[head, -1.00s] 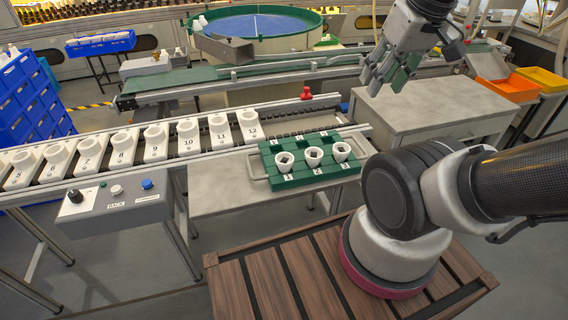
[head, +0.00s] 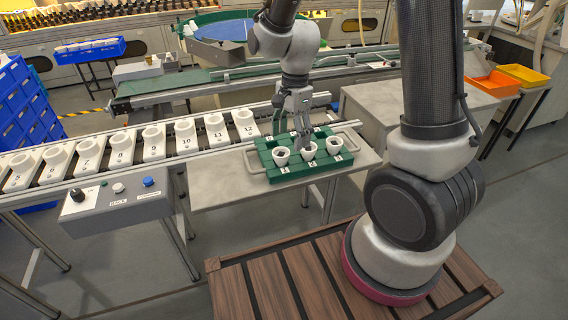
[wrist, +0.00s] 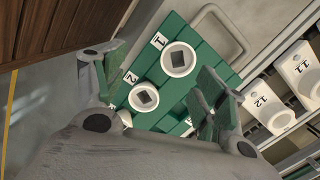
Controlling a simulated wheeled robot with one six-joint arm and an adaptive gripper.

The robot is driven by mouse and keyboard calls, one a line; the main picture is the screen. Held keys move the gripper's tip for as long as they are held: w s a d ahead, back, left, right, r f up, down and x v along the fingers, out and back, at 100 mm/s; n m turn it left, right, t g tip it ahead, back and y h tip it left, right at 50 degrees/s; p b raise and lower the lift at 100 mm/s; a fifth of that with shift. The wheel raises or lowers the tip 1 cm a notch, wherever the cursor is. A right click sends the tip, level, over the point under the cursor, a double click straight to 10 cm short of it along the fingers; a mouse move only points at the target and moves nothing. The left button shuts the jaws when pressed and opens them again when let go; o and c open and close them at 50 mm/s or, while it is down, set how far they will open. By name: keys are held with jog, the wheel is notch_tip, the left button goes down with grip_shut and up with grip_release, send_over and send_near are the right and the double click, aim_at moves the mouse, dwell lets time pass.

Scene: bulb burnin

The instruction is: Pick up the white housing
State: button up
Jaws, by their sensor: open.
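Three white cup-shaped housings stand in a row on the green tray (head: 268,172): the left housing (head: 281,157) by label 1, the middle housing (head: 307,153) and the right housing (head: 334,145). Each has a dark square opening. My gripper (head: 301,138) is open, pointing down over the tray just behind the middle housing. In the wrist view the housing by label 2 (wrist: 144,96) lies between my spread fingers (wrist: 158,88), and the housing by label 1 (wrist: 179,59) is beyond. The third housing is mostly hidden there by my gripper. I cannot tell whether my fingers touch any housing.
Numbered white holders (head: 185,135) line the conveyor behind and left of the tray. A grey control box (head: 118,202) with a knob and buttons stands in front of it. The grey table (head: 225,186) is bare left of the tray, whose metal handles stick out at both ends.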

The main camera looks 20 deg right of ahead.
aim_at(281, 153)
jog(key=m, duration=0.1)
jog(key=w+m, duration=0.1)
jog(key=m, duration=0.1)
jog(key=shift+w+a+r+t, duration=0.25)
jog(key=shift+w+r+t, duration=0.05)
jog(key=m, duration=0.3)
jog(key=shift+w+a, duration=0.1)
jog(key=shift+w, duration=0.3)
jog(key=shift+f, duration=0.15)
jog(key=f, duration=0.2)
jog(key=a+f, duration=0.1)
jog(key=f, duration=0.4)
jog(key=shift+s+a+f, duration=0.2)
jog(key=shift+s, duration=0.1)
jog(key=c, duration=1)
